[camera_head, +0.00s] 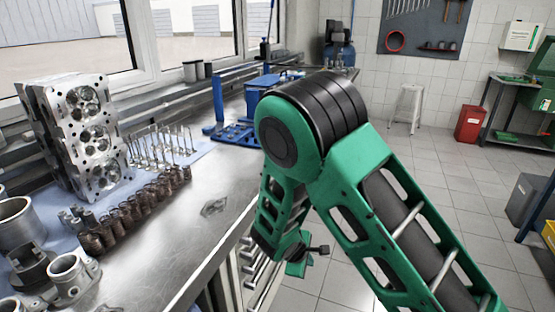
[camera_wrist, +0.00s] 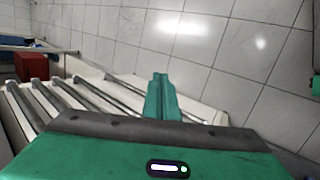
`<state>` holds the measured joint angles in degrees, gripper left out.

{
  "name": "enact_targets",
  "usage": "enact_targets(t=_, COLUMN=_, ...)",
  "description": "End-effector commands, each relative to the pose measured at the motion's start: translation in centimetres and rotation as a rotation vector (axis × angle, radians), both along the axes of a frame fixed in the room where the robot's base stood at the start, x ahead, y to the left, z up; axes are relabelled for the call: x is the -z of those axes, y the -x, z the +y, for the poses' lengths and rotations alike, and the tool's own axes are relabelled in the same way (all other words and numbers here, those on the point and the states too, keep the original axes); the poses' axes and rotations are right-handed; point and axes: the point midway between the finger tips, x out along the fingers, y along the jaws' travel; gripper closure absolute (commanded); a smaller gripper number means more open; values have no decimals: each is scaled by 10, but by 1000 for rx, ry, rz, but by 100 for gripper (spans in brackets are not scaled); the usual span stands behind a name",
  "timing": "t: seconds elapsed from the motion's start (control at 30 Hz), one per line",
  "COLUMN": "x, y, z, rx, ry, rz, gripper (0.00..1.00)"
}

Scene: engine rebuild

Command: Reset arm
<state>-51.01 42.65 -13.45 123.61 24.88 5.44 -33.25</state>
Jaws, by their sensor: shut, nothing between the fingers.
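My gripper shows in the wrist view (camera_wrist: 160,80) with its green fingers together and nothing between them. It points down over the tiled floor, beside a cabinet with long drawer handles (camera_wrist: 42,98). In the head view my green and black arm bends at the elbow in the middle of the picture. Its forearm hangs down past the workbench's front edge, and the gripper (camera_head: 298,268) is low beside the bench drawers (camera_head: 255,278), partly hidden by my arm.
The metal workbench (camera_head: 215,185) holds a cylinder head (camera_head: 88,130), rows of valves (camera_head: 160,145), brown springs (camera_head: 135,207) and grey housings (camera_head: 70,275). A blue press frame (camera_head: 235,130) stands farther back.

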Motion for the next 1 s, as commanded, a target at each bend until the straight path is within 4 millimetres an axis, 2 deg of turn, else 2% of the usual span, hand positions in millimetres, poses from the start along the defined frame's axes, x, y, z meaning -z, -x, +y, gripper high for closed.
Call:
enact_targets(t=0.03, x=-18, y=-2, z=-22, rx=77, ry=-28, rz=1, gripper=100)
enact_targets(t=0.23, x=-74, y=12, z=-98, rx=357, ry=-126, rz=20, gripper=100)
enact_targets(t=0.47, x=-132, y=50, z=-176, rx=663, ry=-239, rz=37, gripper=100)
enact_targets(t=0.7, x=-184, y=110, z=-242, rx=963, ry=-357, rz=48, gripper=100)
enact_targets(t=0.8, x=-202, y=139, z=-264, rx=1083, ry=-406, rz=50, gripper=100)
enact_targets(t=1.0, x=-235, y=204, z=-295, rx=1311, ry=-501, rz=51, gripper=100)
